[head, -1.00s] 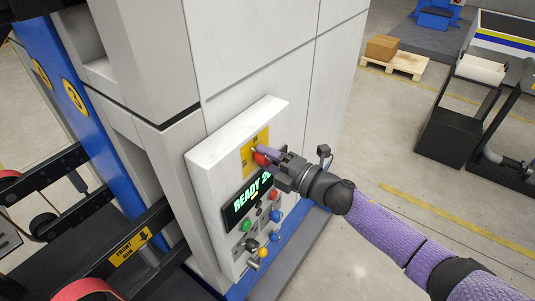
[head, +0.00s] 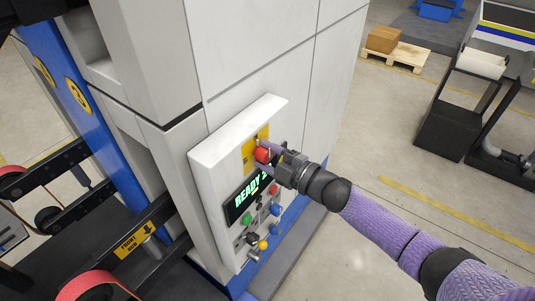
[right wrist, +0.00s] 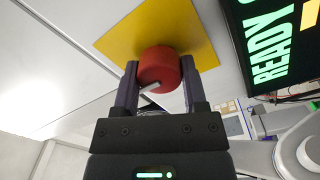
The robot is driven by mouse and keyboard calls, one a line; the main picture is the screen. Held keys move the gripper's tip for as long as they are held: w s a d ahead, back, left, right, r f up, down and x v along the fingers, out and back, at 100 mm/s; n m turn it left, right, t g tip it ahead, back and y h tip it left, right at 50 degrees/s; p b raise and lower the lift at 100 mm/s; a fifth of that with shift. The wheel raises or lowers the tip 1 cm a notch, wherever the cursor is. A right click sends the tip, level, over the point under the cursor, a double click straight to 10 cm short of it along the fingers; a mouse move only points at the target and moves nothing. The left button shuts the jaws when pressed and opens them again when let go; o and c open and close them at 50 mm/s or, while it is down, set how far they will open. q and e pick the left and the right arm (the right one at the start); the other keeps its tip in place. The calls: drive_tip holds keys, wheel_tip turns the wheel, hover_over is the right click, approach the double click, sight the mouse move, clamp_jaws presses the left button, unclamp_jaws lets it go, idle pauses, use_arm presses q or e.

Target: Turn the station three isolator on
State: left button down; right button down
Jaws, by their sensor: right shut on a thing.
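The isolator is a round red knob (head: 260,155) on a yellow plate (head: 249,150), set in the upper part of a white control panel. In the right wrist view the knob (right wrist: 160,66) sits in front of the yellow plate (right wrist: 205,35), with a pale bar mark on its near lower side. My right gripper (head: 262,158) is shut on the knob, one purple finger on each side, as the right wrist view (right wrist: 159,72) also shows. My left gripper is not in view.
Below the knob are a display (head: 244,197) with green "READY" text, several coloured buttons, and levers with yellow (head: 263,245) and blue (head: 276,230) ends. A conveyor with an arrow label (head: 134,240) lies at left. Open floor (head: 370,220) lies at right.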

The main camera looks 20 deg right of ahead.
idle(0.4)
drive_tip(key=shift+c, duration=0.7)
unclamp_jaws()
drive_tip(key=b+v, duration=0.1)
drive_tip(key=v, duration=0.9)
